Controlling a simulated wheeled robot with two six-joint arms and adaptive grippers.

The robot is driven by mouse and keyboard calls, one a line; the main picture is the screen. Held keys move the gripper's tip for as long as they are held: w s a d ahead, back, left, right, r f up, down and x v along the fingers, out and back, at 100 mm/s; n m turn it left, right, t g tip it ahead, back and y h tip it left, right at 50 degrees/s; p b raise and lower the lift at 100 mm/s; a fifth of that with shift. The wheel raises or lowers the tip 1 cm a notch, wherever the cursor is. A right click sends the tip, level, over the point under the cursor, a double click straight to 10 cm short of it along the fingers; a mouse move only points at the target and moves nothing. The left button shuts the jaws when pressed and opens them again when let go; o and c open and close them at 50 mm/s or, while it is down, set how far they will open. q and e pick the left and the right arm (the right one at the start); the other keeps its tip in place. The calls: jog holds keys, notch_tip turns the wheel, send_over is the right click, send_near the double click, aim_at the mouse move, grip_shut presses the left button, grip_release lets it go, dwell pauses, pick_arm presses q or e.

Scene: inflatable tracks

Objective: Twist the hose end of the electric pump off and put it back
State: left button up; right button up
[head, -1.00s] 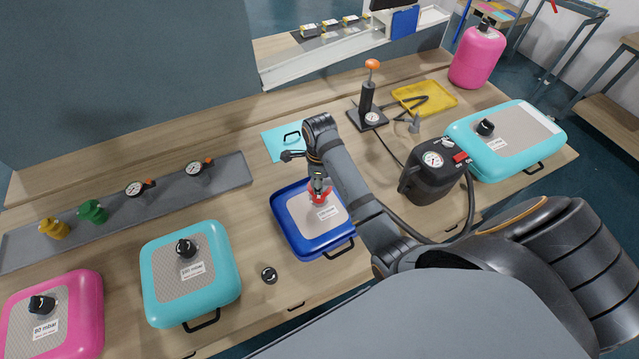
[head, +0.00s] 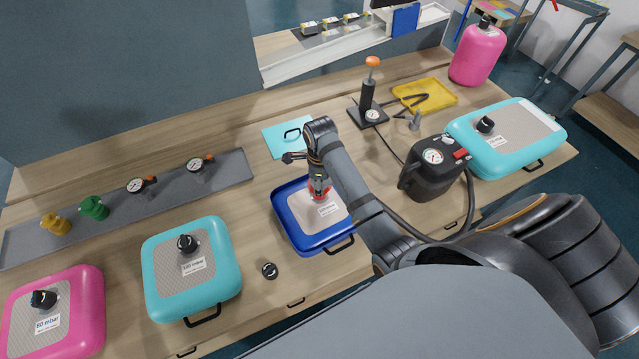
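The black electric pump (head: 430,178), with a round gauge and a red switch, stands on the bench right of my arm. Its black hose (head: 470,205) loops down and runs left behind my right arm. A blue inflatable cushion (head: 297,236) lies in front of me. A small red fitting (head: 325,193), perhaps the hose end, sits at the cushion's upper middle. My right gripper (head: 319,188) points down right at it and partly hides it. Its fingers are too small to tell whether they grip it. My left gripper is out of view.
Turquoise cushions lie left (head: 165,290) and right (head: 545,145), a pink one (head: 90,290) far left. A black cap (head: 270,270) lies left of the blue cushion. A hand pump (head: 367,100), yellow tray (head: 440,97) and gauge tray (head: 120,208) stand behind.

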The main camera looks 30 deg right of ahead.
jog(key=o, duration=0.5)
jog(key=shift+w+d+f, duration=0.2)
jog(key=shift+w+f, duration=0.05)
jog(key=shift+c, duration=0.2)
jog(key=o, duration=0.5)
jog(key=shift+r, duration=0.15)
jog(key=shift+r, duration=0.1)
